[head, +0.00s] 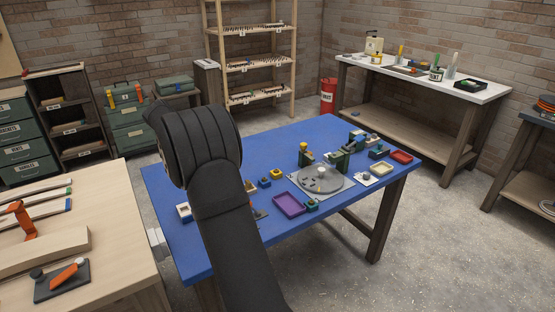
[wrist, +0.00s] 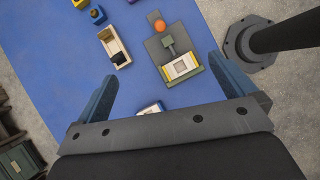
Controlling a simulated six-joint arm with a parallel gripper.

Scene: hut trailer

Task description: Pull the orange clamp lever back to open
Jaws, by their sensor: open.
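In the wrist view, an orange round knob (wrist: 158,25) stands over a dark grey plate fixture (wrist: 155,48) on the blue table. It looks like the clamp lever's end seen from above. A green-grey block and a white-and-yellow piece (wrist: 181,67) sit on the fixture. My gripper (wrist: 162,68) is open, its two blue-grey fingers wide apart and empty, above the table. The knob lies beyond the fingertips, toward the top of the picture. In the head view my arm hides the gripper and most of the fixture.
In the wrist view a beige tray (wrist: 115,46) lies left of the fixture. In the head view the blue table (head: 330,130) also holds a purple tray (head: 289,205) and a grey disc (head: 322,180). Another orange lever (head: 66,275) is on the wooden bench (head: 125,255) at left.

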